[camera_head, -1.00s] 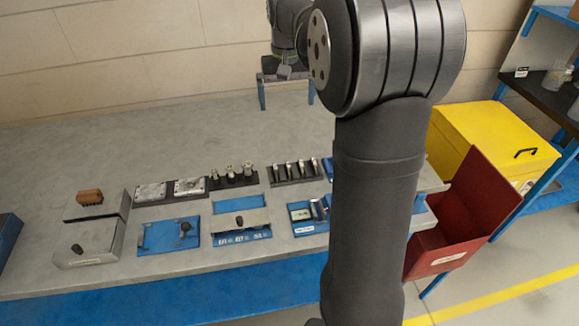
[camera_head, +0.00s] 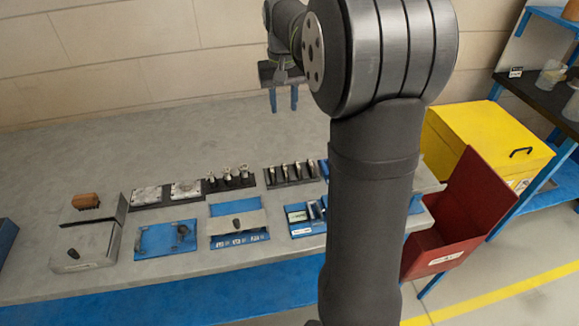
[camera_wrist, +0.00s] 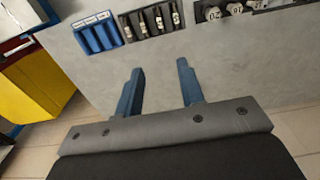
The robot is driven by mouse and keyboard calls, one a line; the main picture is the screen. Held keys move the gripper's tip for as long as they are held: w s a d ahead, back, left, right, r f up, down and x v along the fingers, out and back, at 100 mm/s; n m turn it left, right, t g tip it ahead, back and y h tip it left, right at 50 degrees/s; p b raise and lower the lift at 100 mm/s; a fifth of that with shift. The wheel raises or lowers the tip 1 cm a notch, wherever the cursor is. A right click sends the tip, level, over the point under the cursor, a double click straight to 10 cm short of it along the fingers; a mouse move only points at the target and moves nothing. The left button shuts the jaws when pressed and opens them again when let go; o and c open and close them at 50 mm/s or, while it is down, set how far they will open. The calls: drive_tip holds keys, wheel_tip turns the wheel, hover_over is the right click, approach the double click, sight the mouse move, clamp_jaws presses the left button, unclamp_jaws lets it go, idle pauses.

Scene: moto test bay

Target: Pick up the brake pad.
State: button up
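I cannot single out the brake pad with certainty. Two flat grey metal parts, one on the left (camera_head: 147,195) and one on the right (camera_head: 186,189), lie side by side in the back row. A blue tray (camera_head: 150,246) in front of them has small dark parts on it. My gripper (camera_head: 283,110) is above the rear of the bench, behind and right of these. The wrist view shows its two blue fingers (camera_wrist: 160,66) apart, with nothing between them. Part of the bench is hidden behind my arm.
A grey box (camera_head: 82,250) with a brown brush (camera_head: 86,201) behind it stands at the left. A red bin (camera_head: 465,215) and a yellow case (camera_head: 485,140) stand at the right. The bench's rear is bare.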

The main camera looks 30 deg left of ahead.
hover_over(285, 166)
drive_tip(key=f, duration=1.6)
drive_tip(key=shift+w+d, duration=0.15)
drive_tip(key=shift+w, duration=0.05)
drive_tip(key=shift+s+f, duration=0.2)
drive_tip(key=shift+f, duration=2.6)
clamp_jaws()
